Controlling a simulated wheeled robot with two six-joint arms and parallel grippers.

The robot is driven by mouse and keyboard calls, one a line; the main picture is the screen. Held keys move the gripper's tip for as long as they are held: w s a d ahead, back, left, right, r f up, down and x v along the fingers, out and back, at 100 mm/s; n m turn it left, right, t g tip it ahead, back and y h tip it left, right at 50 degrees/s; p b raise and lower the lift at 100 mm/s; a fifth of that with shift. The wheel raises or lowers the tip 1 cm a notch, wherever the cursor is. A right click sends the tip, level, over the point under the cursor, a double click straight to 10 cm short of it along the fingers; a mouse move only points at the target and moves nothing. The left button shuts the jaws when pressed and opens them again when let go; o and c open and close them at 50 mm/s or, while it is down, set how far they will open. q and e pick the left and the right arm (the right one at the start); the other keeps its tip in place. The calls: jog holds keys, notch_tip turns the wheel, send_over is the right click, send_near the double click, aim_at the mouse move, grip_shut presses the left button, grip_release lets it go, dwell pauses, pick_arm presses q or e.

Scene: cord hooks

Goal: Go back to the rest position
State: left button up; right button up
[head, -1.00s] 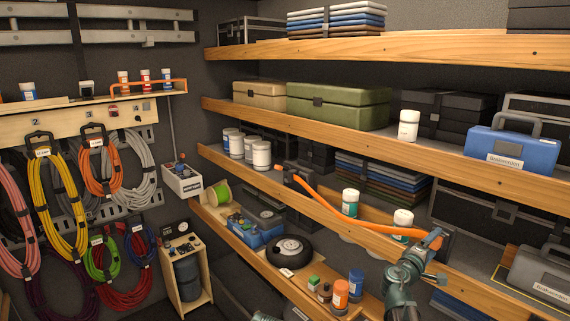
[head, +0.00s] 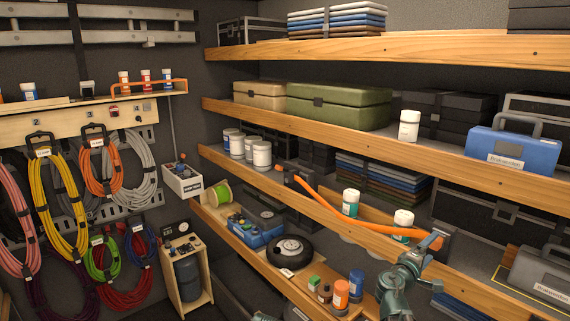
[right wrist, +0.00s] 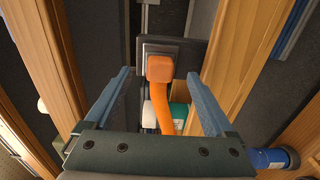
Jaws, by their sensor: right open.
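My right gripper (head: 433,262) is at the lower right, in front of the shelf. In the right wrist view its two blue-grey fingers (right wrist: 165,100) stand wide apart, with nothing clamped between them. An orange bar or strap (head: 335,208) runs along the shelf edge between two dark mounts. Its near end, a blocky orange piece (right wrist: 160,69) on a black plate (right wrist: 186,50), shows between and beyond the fingers without visible contact. My left gripper cannot be made out.
Wooden shelf edges (head: 350,145) run close around my right arm. White-capped bottles (head: 350,203) stand behind the orange bar, and a grey case (head: 540,275) is at right. Coiled cords (head: 58,205) hang on the left wall. A floor gap lies between wall and shelves.

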aim_at(433, 245)
jog(key=v, duration=1)
jog(key=x, duration=1.3)
jog(key=shift+w+d, duration=0.25)
jog(key=shift+w, duration=0.1)
jog(key=v, duration=0.6)
jog(key=shift+s+d, duration=0.15)
jog(key=shift+s+a, duration=0.15)
jog(key=shift+a, duration=0.15)
